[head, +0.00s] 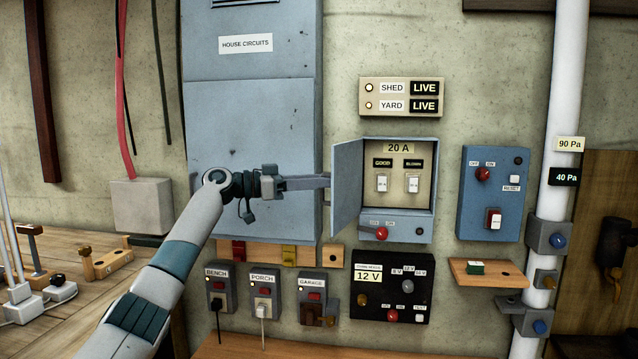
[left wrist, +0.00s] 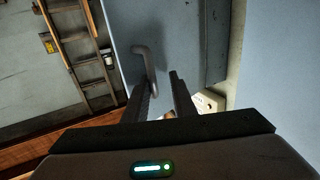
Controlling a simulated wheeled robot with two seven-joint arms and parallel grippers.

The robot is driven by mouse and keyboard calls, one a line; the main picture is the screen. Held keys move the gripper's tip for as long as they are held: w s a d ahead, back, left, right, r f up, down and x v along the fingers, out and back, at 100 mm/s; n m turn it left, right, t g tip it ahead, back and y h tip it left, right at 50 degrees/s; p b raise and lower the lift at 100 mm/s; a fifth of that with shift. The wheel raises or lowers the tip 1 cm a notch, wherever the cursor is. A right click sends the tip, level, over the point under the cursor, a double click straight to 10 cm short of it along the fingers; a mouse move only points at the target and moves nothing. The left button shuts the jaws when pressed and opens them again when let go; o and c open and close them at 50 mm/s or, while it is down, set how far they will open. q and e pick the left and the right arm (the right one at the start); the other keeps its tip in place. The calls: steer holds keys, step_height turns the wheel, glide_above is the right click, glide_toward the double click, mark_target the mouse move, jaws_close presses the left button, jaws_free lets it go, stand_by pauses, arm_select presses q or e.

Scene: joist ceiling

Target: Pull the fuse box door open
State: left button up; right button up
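The fuse box (head: 426,187) is a blue-grey wall box labelled 20 A. Its door (head: 347,188) stands open, swung out from the left side, and the cream inside shows two white fuses marked GOOD and BLOWN. My left gripper (head: 318,183) reaches in from the left, its fingertips beside the door in the head view. In the left wrist view the two fingers (left wrist: 164,86) are apart, close to a grey bar handle (left wrist: 143,53) on a blue-grey panel. The handle's lower end is near the left fingertip; I cannot tell whether they touch. My right gripper is out of view.
The large House Circuits cabinet (head: 250,110) is behind my left arm. A red switch knob (head: 381,233) sits below the fuse compartment. A blue switch box (head: 493,195) and a white pipe (head: 567,110) are to the right. Breaker boxes and a black 12 V panel (head: 391,287) are below.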

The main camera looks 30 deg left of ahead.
arm_select(q)
steer(key=shift+s, duration=0.1)
